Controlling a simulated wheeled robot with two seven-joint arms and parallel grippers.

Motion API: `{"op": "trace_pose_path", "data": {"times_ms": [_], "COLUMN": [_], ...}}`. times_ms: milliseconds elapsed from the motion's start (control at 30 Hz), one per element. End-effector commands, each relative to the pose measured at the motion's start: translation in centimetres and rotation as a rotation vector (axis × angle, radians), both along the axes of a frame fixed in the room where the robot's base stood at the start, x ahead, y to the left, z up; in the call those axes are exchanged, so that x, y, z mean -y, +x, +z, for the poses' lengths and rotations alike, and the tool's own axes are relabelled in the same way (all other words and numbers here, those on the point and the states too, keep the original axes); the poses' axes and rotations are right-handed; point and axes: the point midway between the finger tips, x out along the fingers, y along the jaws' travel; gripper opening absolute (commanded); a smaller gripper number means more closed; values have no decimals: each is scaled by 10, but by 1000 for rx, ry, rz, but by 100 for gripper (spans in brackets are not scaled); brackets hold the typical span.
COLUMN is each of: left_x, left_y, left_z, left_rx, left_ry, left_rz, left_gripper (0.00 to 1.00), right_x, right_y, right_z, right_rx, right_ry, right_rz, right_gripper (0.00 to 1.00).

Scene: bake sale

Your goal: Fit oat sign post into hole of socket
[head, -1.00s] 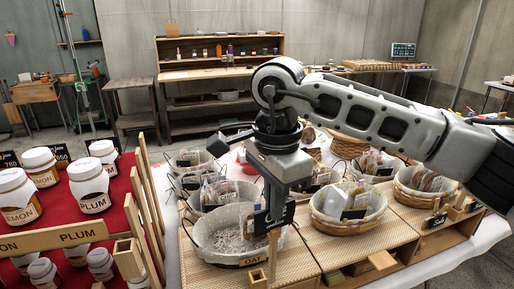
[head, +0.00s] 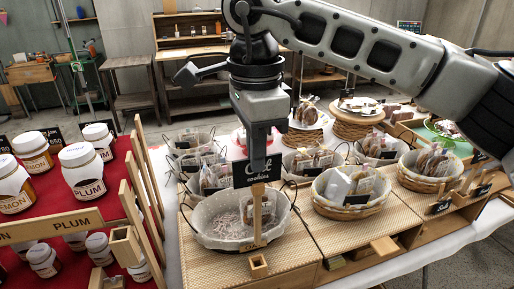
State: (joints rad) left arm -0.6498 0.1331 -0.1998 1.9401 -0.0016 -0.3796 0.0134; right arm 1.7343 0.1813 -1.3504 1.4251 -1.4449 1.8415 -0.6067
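The oat sign is a black plate (head: 256,173) with white "Oat cookies" lettering on a light wooden post (head: 257,212). My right gripper (head: 257,156) points down and is shut on the top of the sign. The socket (head: 258,267) is a small wooden block with a square hole, at the front edge of the woven-topped stand. The post's lower end shows just above the socket in the picture, apart from the hole. My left gripper is out of view.
Baskets of bagged cookies (head: 350,190) stand right of and behind the oat basket. A red stepped stand with jars (head: 83,172) and upright wooden slats (head: 141,205) is on the left. Another wooden socket (head: 125,246) sits near the slats.

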Motion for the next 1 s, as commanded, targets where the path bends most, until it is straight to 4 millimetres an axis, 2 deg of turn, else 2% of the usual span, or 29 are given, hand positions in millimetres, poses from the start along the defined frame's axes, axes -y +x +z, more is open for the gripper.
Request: {"op": "trace_pose_path", "data": {"times_ms": [33,433,1000], "left_x": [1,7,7], "left_y": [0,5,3], "left_z": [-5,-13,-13], "left_rx": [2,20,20], "left_ry": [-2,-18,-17], "left_rz": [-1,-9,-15], "left_gripper": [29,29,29], "right_x": [0,0,0], "right_y": [0,0,0], "right_z": [-8,-45,-50], "right_rx": [-1,-1,0], "right_ry": [0,1,0], "right_rz": [0,-1,0], "right_gripper": [0,0,0]}}
